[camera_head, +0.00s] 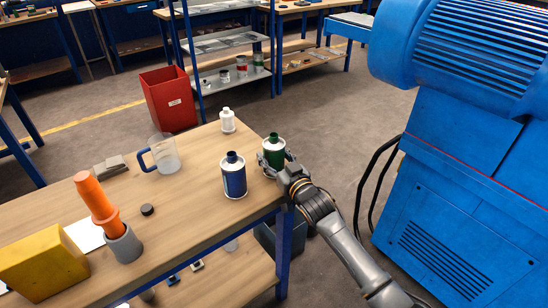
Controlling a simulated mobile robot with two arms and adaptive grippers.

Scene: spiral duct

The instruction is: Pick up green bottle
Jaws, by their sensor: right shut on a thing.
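The green bottle (273,149) has a dark cap and a pale base rim. It is upright at the right far edge of the wooden workbench (185,215). My right gripper (277,168) reaches in from the lower right and is shut on the green bottle. The gripper covers part of its lower right side. I cannot tell whether the bottle's base touches the bench. My left gripper is not in view.
A blue bottle (233,176) stands close left of the green one. A white bottle (227,120), a clear jug (162,155) and an orange-handled tool (98,204) are also on the bench. A large blue machine (470,170) stands at right.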

